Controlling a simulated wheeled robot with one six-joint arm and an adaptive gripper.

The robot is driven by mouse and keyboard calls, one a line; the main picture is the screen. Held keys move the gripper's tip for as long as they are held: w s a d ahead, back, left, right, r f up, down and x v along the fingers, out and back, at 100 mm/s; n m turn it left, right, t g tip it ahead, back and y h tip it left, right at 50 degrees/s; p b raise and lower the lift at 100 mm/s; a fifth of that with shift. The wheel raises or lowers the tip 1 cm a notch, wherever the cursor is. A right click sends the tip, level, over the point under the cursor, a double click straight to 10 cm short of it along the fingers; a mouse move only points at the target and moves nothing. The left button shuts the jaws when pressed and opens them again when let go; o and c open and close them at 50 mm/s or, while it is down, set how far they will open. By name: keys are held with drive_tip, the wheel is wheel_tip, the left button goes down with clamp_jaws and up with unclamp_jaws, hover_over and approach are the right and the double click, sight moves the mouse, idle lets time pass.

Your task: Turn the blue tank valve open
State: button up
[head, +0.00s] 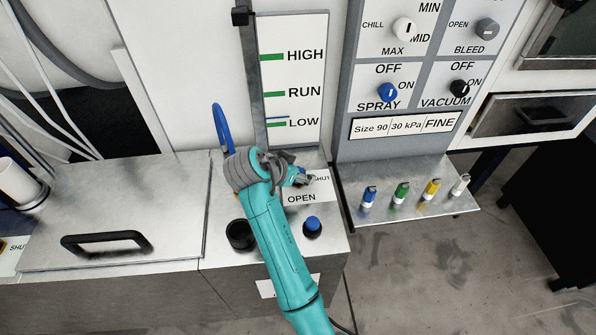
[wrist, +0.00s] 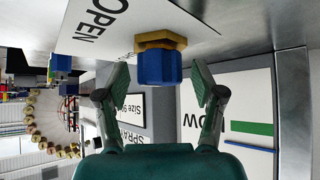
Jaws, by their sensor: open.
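The blue tank valve (wrist: 157,67) is a blue block-shaped handle on a brass body (wrist: 160,40). It shows in the wrist view, which is upside down, beside a white label plate (wrist: 110,28) reading OPEN. In the head view the plate (head: 303,198) reads SHUT and OPEN, and my gripper mostly hides the valve. My gripper (head: 301,178) is at the valve. In the wrist view its spread fingers (wrist: 159,82) stand on both sides of the handle, with a gap at each side. Whether the handle is within fingertip depth is unclear.
A level gauge (head: 292,82) marked HIGH, RUN and LOW stands behind. A control panel (head: 377,113) is to the right, over a shelf with several coloured small items (head: 401,193). A blue button (head: 312,225) and a dark round opening (head: 240,235) are nearby on the bench.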

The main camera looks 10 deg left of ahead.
drive_tip(key=shift+r, duration=0.1)
drive_tip(key=v, duration=1.1)
drive_tip(key=shift+s+a+r, duration=0.2)
drive_tip(key=shift+s, duration=0.1)
